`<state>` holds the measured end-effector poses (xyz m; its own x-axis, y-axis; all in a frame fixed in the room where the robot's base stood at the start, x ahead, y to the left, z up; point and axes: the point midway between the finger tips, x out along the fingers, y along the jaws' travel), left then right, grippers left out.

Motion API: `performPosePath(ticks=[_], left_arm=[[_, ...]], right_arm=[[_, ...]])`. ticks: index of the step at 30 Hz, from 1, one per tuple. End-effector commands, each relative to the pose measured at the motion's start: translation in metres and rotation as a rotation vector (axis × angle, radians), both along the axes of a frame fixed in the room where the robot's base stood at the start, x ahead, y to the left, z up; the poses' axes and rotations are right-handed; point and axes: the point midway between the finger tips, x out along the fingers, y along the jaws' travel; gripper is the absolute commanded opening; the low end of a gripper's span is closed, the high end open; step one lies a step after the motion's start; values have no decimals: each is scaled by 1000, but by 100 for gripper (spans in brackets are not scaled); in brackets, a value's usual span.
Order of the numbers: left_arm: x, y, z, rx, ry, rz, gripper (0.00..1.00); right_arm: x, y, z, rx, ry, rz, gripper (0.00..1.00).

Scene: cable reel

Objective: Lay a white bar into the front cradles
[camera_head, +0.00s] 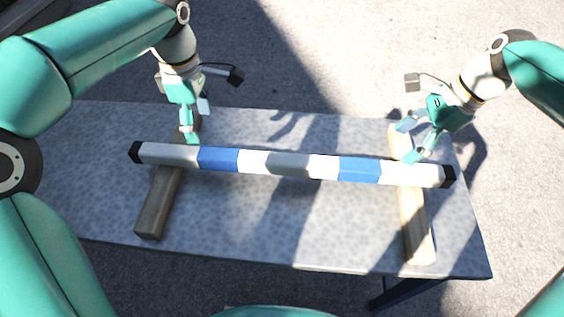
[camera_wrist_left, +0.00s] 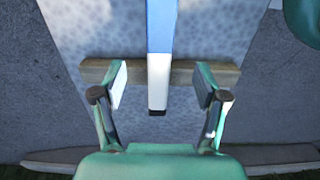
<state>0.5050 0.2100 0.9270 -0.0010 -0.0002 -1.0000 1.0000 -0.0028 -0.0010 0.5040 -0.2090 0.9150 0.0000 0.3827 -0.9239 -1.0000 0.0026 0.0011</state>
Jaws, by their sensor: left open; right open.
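The white bar (camera_head: 290,163), with blue bands and black end caps, lies crosswise over the left wooden beam (camera_head: 158,205) and the right wooden beam (camera_head: 415,225). I cannot make out the cradle notches under it. My left gripper (camera_head: 196,121) is open above the far part of the left beam, just behind the bar's left end. In the left wrist view, an end of the bar (camera_wrist_left: 158,85) shows between the spread fingers of this gripper (camera_wrist_left: 160,86), not touching either. My right gripper (camera_head: 408,141) is open just behind the bar's right end.
Both beams lie on a grey speckled table (camera_head: 290,225). The table is clear between the beams, in front of and behind the bar. Paved ground (camera_head: 340,50) surrounds the table, and shadows cross both.

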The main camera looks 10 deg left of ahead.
Motion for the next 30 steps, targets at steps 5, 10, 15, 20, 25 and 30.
performPosePath(ticks=[5, 10, 15, 20, 25, 30], left_arm=[[-1, 0, -38, 1, 4, 1, 73], [-1, 0, -70, 1, 4, 0, 73], [0, 0, -94, 1, 2, 2, 73], [0, 0, -106, 0, 0, 1, 73], [0, 0, -110, 0, 0, 1, 73], [0, 0, -110, 0, 0, 1, 73]], right_arm=[[-1, 15, -35, 0, 5, 2, 73], [-1, 27, -65, 0, 4, 2, 73], [0, 36, -87, 0, 2, 2, 73], [0, 41, -98, 0, 1, 1, 73], [0, 42, -101, 0, 0, 1, 73], [0, 42, -101, 0, 0, 1, 73]])
